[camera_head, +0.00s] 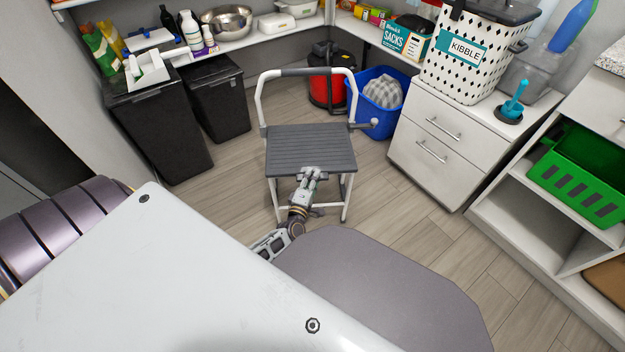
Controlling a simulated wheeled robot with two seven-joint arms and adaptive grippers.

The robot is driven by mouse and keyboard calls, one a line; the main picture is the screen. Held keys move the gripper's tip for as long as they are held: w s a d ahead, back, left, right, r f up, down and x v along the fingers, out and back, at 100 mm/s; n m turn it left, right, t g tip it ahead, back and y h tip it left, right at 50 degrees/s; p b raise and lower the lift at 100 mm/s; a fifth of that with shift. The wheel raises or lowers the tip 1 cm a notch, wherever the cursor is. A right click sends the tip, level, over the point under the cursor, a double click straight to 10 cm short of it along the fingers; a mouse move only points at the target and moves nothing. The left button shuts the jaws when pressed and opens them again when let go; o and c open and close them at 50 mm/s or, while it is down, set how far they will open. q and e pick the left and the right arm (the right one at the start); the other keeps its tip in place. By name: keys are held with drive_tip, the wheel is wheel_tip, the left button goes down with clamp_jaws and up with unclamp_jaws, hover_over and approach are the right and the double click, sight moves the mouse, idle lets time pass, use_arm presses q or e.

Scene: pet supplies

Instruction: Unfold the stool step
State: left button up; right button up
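The step stool (310,145) stands upright on the wood floor in the middle of the view. It has a dark grey ribbed seat, white tubular legs and a tall white hoop handle with a dark grip (304,72) at the back. No lower step shows clearly below the seat. My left gripper (314,172) is at the front edge of the seat, overlapping it in the picture. I cannot tell whether it touches the edge or whether its fingers are open. It hides part of the stool's front. My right gripper is not in view.
A blue bin (377,125) with grey cloth and a red-black canister (324,92) stand close behind the stool. Black bins (165,130) are on the left. A white drawer cabinet (425,165) and shelves with a green crate (575,190) are on the right. Floor between is clear.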

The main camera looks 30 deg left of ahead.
use_arm(q)
drive_tip(key=shift+w, duration=0.2)
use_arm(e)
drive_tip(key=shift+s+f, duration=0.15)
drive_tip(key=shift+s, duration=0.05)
use_arm(q)
clamp_jaws()
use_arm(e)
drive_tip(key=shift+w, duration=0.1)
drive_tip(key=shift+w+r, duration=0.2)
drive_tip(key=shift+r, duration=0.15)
